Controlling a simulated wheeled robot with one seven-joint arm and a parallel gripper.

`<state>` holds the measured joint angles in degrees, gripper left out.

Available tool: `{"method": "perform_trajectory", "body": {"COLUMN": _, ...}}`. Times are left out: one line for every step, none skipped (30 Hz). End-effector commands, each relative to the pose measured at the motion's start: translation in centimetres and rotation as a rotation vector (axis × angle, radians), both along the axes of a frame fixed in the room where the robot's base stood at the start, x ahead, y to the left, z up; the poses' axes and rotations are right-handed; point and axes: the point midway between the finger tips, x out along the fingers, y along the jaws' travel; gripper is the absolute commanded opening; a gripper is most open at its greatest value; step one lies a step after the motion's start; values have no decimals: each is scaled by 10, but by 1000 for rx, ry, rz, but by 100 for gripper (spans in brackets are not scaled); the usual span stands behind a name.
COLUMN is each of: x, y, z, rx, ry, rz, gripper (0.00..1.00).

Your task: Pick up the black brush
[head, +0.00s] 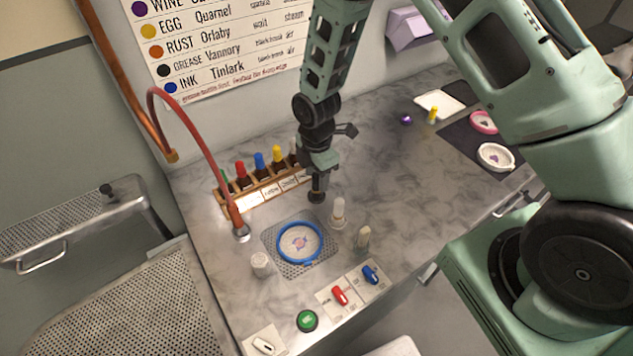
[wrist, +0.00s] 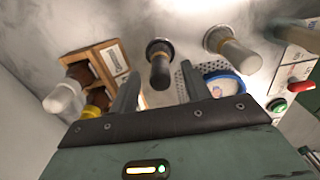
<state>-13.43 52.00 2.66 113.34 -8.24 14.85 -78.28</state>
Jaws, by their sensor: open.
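The black brush (head: 316,196) stands upright on the grey marbled counter, directly below my gripper (head: 318,170) in the head view. My gripper partly hides its top there. In the wrist view the black brush (wrist: 160,66) shows between the two fingers of my gripper (wrist: 160,82), with its round base beyond them. The fingers are spread apart and I see no contact with the brush. The exact gap in height is hard to tell.
A wooden bottle rack (head: 264,190) is at the left. A blue hoop (head: 300,242) lies on a perforated plate in front. A red hose (head: 205,155) arches at the left.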

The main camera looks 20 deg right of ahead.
Motion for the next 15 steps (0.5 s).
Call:
{"method": "perform_trajectory", "body": {"x": -1, "y": 0, "z": -4, "rx": -2, "ry": 3, "rz": -1, "gripper": 48}}
{"method": "perform_trajectory", "body": {"x": -1, "y": 0, "z": -8, "rx": -2, "ry": 3, "rz": -1, "gripper": 48}}
{"method": "perform_trajectory", "body": {"x": -1, "y": 0, "z": -12, "rx": -2, "ry": 3, "rz": -1, "gripper": 48}}
{"method": "perform_trajectory", "body": {"x": 0, "y": 0, "z": -15, "rx": 0, "ry": 2, "rz": -1, "gripper": 48}}
{"method": "perform_trajectory", "body": {"x": 0, "y": 0, "z": -17, "rx": 0, "ry": 1, "rz": -1, "gripper": 48}}
{"method": "perform_trajectory", "body": {"x": 0, "y": 0, "z": -20, "rx": 0, "ry": 1, "rz": -1, "gripper": 48}}
{"method": "perform_trajectory", "body": {"x": 0, "y": 0, "z": -21, "rx": 0, "ry": 0, "rz": -1, "gripper": 48}}
{"method": "perform_trajectory", "body": {"x": 0, "y": 0, "z": -22, "rx": 0, "ry": 0, "rz": 0, "gripper": 48}}
{"method": "perform_trajectory", "body": {"x": 0, "y": 0, "z": -22, "rx": 0, "ry": -1, "rz": -1, "gripper": 48}}
{"method": "perform_trajectory", "body": {"x": 0, "y": 0, "z": -23, "rx": 0, "ry": -1, "rz": -1, "gripper": 48}}
{"method": "perform_trajectory", "body": {"x": 0, "y": 0, "z": -23, "rx": 0, "ry": -1, "rz": -1, "gripper": 48}}
{"method": "perform_trajectory", "body": {"x": 0, "y": 0, "z": -23, "rx": 0, "ry": -1, "rz": -1, "gripper": 48}}
{"method": "perform_trajectory", "body": {"x": 0, "y": 0, "z": -23, "rx": 0, "ry": -1, "rz": -1, "gripper": 48}}
{"method": "perform_trajectory", "body": {"x": 0, "y": 0, "z": -23, "rx": 0, "ry": -1, "rz": -1, "gripper": 48}}
{"method": "perform_trajectory", "body": {"x": 0, "y": 0, "z": -23, "rx": 0, "ry": -1, "rz": -1, "gripper": 45}}
